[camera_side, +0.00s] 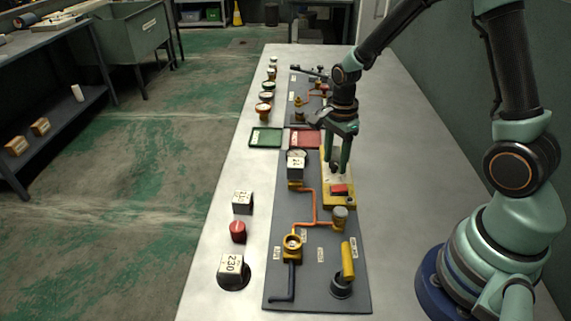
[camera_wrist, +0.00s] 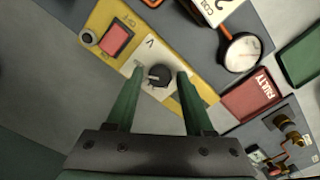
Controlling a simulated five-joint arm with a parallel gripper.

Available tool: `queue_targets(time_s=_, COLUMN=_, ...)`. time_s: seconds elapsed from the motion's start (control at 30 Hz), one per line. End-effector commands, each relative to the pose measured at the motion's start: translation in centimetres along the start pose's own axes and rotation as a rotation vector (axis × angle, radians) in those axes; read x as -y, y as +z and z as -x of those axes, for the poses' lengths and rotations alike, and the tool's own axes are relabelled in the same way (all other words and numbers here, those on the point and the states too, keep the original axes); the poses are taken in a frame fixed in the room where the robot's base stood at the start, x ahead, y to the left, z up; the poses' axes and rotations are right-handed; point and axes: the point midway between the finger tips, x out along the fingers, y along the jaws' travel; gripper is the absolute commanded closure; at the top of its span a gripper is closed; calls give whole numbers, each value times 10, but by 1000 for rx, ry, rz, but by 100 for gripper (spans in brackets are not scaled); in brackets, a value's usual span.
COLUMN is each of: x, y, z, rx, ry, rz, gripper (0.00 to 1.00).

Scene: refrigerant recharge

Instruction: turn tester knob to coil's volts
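The tester is a yellow box (camera_side: 339,202) with a white panel, seen below my gripper in the side view; its yellow case (camera_wrist: 185,42) also shows in the wrist view. Its black round knob (camera_wrist: 160,77) has a pale pointer mark. A red rocker switch (camera_wrist: 116,39) sits beside it. My gripper (camera_wrist: 158,80) is open, with green fingers on either side of the knob; I cannot tell whether they touch it. In the side view my gripper (camera_side: 338,170) points down over the tester. The coil block (camera_side: 296,167) has a white label apparently reading 24; its label (camera_wrist: 222,8) is cut off in the wrist view.
A round gauge (camera_wrist: 241,52) is near the coil. A red FAULTY tray (camera_side: 305,139) and a green tray (camera_side: 266,138) lie behind. Blocks, one marked 230 (camera_side: 232,268), stand left of the grey board. A yellow handle (camera_side: 347,260) rises in front.

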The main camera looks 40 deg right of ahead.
Motion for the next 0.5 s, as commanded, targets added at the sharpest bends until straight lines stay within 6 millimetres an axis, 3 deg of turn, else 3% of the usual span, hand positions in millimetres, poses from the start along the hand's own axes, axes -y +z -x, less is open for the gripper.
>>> queue_targets(time_s=0.03, x=0, y=0, z=0, rx=0, ry=0, rz=0, gripper=72)
queue_targets(time_s=0.1, x=0, y=0, z=0, rx=0, ry=0, rz=0, gripper=98)
queue_targets(time_s=0.5, x=0, y=0, z=0, rx=0, ry=0, rz=49, gripper=100)
